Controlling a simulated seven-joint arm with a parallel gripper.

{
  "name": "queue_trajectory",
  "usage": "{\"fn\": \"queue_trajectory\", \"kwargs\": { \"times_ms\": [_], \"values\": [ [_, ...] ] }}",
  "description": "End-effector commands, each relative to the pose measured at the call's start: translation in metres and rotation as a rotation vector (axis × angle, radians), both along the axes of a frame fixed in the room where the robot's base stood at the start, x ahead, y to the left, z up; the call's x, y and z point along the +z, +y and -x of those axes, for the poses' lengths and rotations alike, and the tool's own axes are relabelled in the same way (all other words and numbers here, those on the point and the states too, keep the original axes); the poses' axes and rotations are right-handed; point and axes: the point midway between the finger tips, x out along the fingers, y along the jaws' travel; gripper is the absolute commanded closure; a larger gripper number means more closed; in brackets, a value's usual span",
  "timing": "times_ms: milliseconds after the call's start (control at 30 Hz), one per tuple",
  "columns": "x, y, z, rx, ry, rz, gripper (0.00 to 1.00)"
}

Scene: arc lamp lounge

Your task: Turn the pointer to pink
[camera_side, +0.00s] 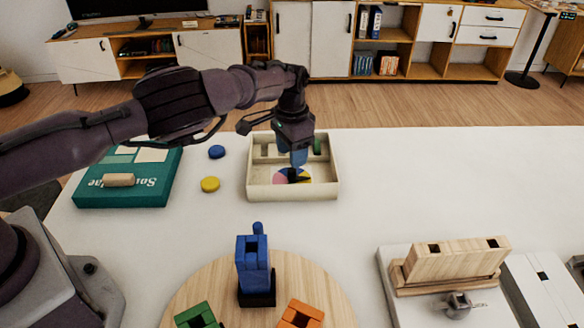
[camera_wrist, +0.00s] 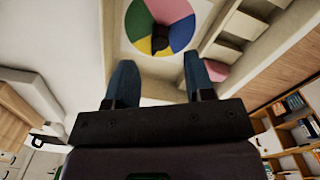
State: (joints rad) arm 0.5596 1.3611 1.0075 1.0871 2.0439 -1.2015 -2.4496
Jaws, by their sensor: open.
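A cream box (camera_side: 262,193) holds a colour wheel (camera_side: 281,178) with pink, blue, yellow and green sectors; the wheel also shows at the top of the wrist view (camera_wrist: 169,12). The dark pointer (camera_wrist: 160,40) sits at the wheel's middle; in the side view it is partly hidden by my gripper. I cannot tell for sure which sector its tip marks. My gripper (camera_side: 298,160) hangs over the box, fingers down. In the wrist view my gripper (camera_wrist: 160,62) has its two blue fingers wide apart with nothing between them, on the near side of the pointer.
The box has side compartments with walls (camera_wrist: 222,42), a pink piece (camera_wrist: 215,70) and a green piece (camera_side: 317,146). Blue (camera_side: 217,152) and yellow (camera_side: 210,184) discs and a teal game box (camera_side: 150,192) lie left. A round board (camera_side: 215,285) with coloured blocks stands in front.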

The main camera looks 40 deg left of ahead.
Motion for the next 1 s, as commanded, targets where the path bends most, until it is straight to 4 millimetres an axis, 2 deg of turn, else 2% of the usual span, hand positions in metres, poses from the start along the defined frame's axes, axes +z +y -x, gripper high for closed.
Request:
{"fn": "queue_trajectory", "kwargs": {
  "times_ms": [100, 300, 667, 700, 900, 1000],
  "values": [
    [-0.023, 0.000, 0.000, -0.001, 0.002, -0.001, 0.52],
    [-0.047, 0.000, 0.000, -0.001, 0.000, 0.000, 0.52],
    [-0.053, 0.000, 0.000, 0.000, -0.002, 0.001, 0.52],
    [-0.053, 0.000, 0.000, 0.000, -0.002, 0.001, 0.54],
    [-0.052, 0.000, 0.000, -0.001, -0.002, 0.001, 1.00],
    [-0.052, 0.000, 0.000, -0.001, -0.002, 0.001, 1.00]
  ]
}}
